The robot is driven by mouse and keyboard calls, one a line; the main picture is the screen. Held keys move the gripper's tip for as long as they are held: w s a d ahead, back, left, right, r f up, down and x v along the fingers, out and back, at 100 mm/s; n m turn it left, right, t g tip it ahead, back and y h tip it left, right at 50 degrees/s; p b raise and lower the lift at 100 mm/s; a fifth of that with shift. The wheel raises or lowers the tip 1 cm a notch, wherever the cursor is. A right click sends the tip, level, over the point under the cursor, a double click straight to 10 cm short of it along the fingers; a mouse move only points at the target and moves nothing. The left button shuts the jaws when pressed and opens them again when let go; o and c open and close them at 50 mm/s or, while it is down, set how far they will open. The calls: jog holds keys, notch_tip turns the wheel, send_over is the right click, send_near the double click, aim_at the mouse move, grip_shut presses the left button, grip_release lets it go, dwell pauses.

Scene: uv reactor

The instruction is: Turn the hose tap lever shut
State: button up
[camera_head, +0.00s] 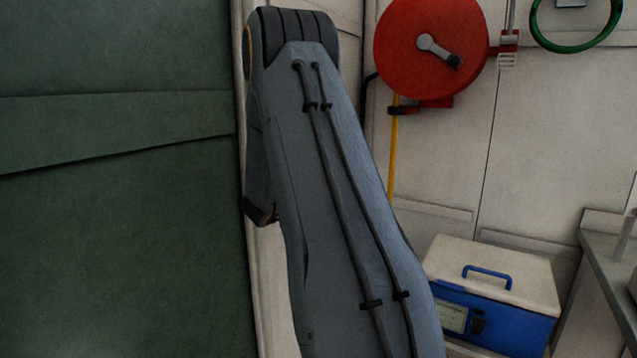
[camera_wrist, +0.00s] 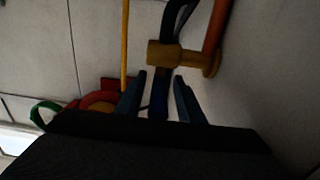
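In the wrist view, a brass-coloured tap body (camera_wrist: 182,57) sits on an orange-red pipe (camera_wrist: 217,28). A dark blue bar (camera_wrist: 158,98), which looks like the tap lever, runs from the brass body down between my fingers. My gripper (camera_wrist: 160,76) is open, with one finger on each side of this bar. I see small gaps beside the bar; contact deeper between the fingers is too dark to tell. The head view shows neither the tap nor my gripper; my arm covers the middle of that view.
A red hose reel (camera_head: 405,35) with a crank hangs on the pale wall, and a yellow hose (camera_head: 393,150) drops from it. A green ring (camera_head: 575,46) is at upper right. A blue box (camera_head: 515,325) with a white lid stands below, beside a grey bench (camera_head: 610,262).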

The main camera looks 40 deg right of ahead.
jog(key=shift+a, duration=0.1)
jog(key=b+v, duration=0.1)
jog(key=v, duration=0.6)
jog(key=shift+a, duration=0.3)
jog(key=shift+s, duration=0.1)
